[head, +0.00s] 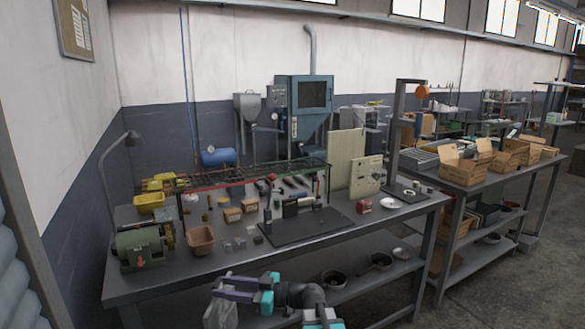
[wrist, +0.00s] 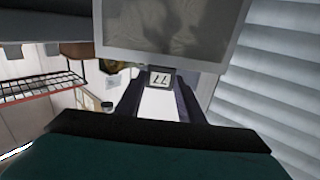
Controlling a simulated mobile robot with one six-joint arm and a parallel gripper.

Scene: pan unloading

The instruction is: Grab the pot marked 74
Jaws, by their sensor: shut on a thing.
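My gripper (head: 238,289) is low in front of the workbench in the head view, shut on a pale grey pan (head: 220,308). In the wrist view the fingers (wrist: 160,98) close on the white handle-like part of this pan (wrist: 170,30), whose grey face and pale rim fill the top. A small dark-framed label (wrist: 159,79) between the fingers carries two dark characters that look like 77; I cannot read them surely. A dark pot (head: 333,278) and a dark pan (head: 375,262) sit on the lower shelf, with no readable marks.
The workbench (head: 190,278) stands just beyond my gripper, its top crowded with a green grinder (head: 140,247), a terracotta bin (head: 201,240) and a wire rack (head: 250,174). A ribbed grey surface (wrist: 275,70) is close on the right in the wrist view. Floor at right is open.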

